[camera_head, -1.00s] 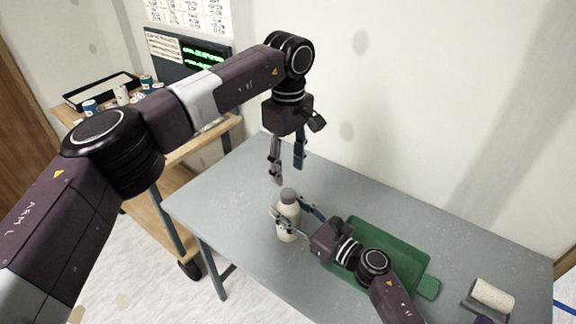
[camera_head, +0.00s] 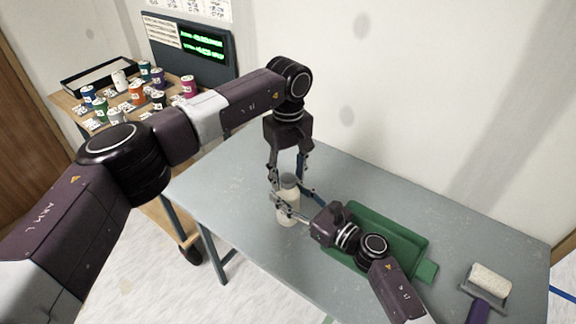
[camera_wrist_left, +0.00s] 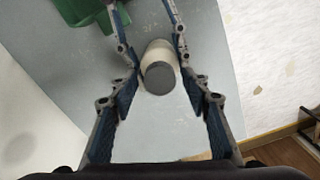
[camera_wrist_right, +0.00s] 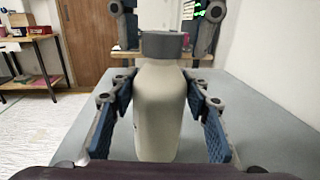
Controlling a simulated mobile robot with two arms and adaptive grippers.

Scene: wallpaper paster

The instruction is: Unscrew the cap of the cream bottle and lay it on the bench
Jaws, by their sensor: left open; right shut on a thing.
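The cream bottle (camera_head: 287,206) stands upright on the grey bench (camera_head: 240,222), with its dark grey cap (camera_head: 289,180) on top. My right gripper (camera_head: 284,203) is shut on the bottle's body from the side; its fingers flank the body in the right wrist view (camera_wrist_right: 158,110). My left gripper (camera_head: 286,178) points down over the bottle, open. Its fingers are on both sides of the cap, which shows between them in the left wrist view (camera_wrist_left: 160,76). I cannot tell whether they touch the cap. The cap also shows in the right wrist view (camera_wrist_right: 165,44).
A green tray (camera_head: 395,232) lies on the bench to the right of the bottle. A wooden cart (camera_head: 75,107) with several small coloured cans stands at the left. The bench's near left area is clear.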

